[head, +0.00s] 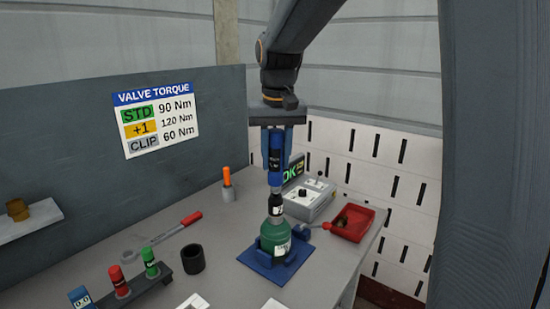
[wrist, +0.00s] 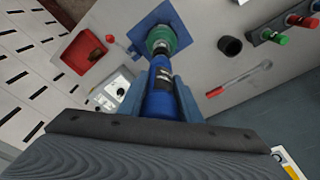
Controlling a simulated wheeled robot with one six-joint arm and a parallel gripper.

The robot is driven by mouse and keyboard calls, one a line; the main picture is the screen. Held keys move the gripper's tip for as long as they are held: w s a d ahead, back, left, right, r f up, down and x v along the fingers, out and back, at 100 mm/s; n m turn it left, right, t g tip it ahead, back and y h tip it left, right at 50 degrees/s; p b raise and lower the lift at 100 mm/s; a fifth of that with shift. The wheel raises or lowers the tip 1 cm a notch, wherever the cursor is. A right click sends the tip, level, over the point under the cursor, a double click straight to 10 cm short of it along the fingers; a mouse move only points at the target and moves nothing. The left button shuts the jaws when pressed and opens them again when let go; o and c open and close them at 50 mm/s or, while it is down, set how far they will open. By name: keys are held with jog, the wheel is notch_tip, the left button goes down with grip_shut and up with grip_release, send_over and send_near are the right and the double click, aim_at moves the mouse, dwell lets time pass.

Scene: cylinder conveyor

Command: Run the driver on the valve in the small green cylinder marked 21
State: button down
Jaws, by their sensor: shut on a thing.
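The small green cylinder (head: 276,238) stands upright in a blue holder (head: 270,266) on the grey bench; its number cannot be read. My gripper (head: 276,150) is shut on the blue driver (head: 276,165) and holds it upright above the cylinder. The driver's dark lower end (head: 276,206) meets the top of the cylinder and hides the valve. In the wrist view the driver (wrist: 160,98) lies between the fingers, in line with the green cylinder (wrist: 165,38).
A control box (head: 310,200) with a green "OK" display and a red tray (head: 352,222) stand right of the holder. A torque wrench (head: 165,238), a black cup (head: 192,259) and a rack of coloured pieces (head: 135,281) lie left. A torque sign (head: 157,119) hangs behind.

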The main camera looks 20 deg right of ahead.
aim_at(276, 130)
jog(key=shift+f, duration=0.55)
jog(key=shift+r, duration=0.15)
dwell(0.8)
jog(key=shift+s+f+p, duration=0.15)
jog(key=shift+f+p, duration=0.2)
jog(key=shift+p, duration=0.5)
dwell(0.9)
jog(key=shift+r+p, duration=0.3)
jog(key=shift+p, duration=0.35)
dwell(0.4)
jog(key=shift+r+p, duration=0.25)
jog(key=shift+p, duration=1.25)
dwell(1.0)
jog(key=shift+r, duration=3.15)
